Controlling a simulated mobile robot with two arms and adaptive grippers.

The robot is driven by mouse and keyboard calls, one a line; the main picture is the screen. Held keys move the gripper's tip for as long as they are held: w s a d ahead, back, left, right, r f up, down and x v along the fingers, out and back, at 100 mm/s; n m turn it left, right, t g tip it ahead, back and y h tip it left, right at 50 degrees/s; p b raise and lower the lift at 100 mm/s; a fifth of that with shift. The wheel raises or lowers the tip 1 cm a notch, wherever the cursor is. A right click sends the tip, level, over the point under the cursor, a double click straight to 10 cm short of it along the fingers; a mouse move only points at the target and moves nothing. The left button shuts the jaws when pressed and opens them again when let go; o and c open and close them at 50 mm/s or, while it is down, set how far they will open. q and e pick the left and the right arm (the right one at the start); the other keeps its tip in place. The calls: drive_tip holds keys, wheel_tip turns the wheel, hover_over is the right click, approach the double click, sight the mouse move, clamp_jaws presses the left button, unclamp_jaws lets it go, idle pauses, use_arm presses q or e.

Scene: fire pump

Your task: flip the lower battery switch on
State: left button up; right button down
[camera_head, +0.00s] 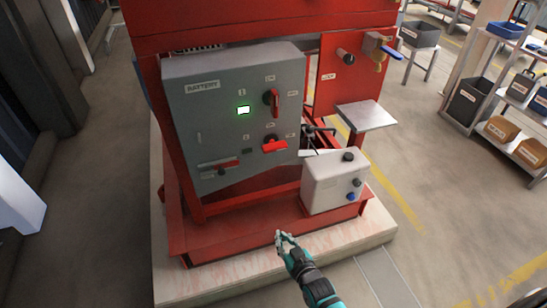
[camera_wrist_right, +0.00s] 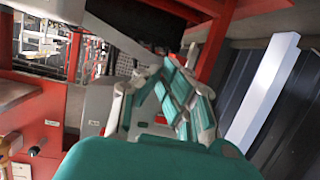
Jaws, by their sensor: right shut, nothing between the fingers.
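The grey battery panel (camera_head: 215,115) stands on the red pump frame in the head view. Its upper red switch (camera_head: 274,101) has an upright handle. The lower battery switch (camera_head: 274,145) has a red handle lying about level. My right gripper (camera_head: 283,237) is shut and empty. In the picture it is well below the lower switch, by the front of the red base, and apart from the panel. Its fingers also show in the right wrist view (camera_wrist_right: 160,72). My left gripper is not in view.
A white tank (camera_head: 325,184) with dark and blue knobs sits on the red base right of the panel. A small grey shelf (camera_head: 366,117) juts out behind it.

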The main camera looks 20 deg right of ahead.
drive_tip(key=w+d+r+t+b, duration=0.1)
drive_tip(key=w+r+t, duration=0.1)
drive_tip(key=r, duration=1)
drive_tip(key=w+r+m+t+h+b, duration=0.1)
drive_tip(key=w+r+t, duration=0.2)
drive_tip(key=r, duration=0.9)
drive_tip(key=t, duration=0.2)
drive_tip(key=shift+w+d+r+t+b, duration=0.15)
drive_tip(key=shift+w+d+t+b, duration=0.15)
drive_tip(key=shift+d+b, duration=0.1)
wheel_tip(320, 180, up, 3)
drive_tip(key=p, duration=0.1)
hover_over(273, 149)
drive_tip(key=s, duration=0.2)
drive_tip(key=shift+a+f, duration=0.25)
drive_tip(key=shift+f, duration=1.65)
drive_tip(key=shift+s+a, duration=0.1)
drive_tip(key=shift+a, duration=0.05)
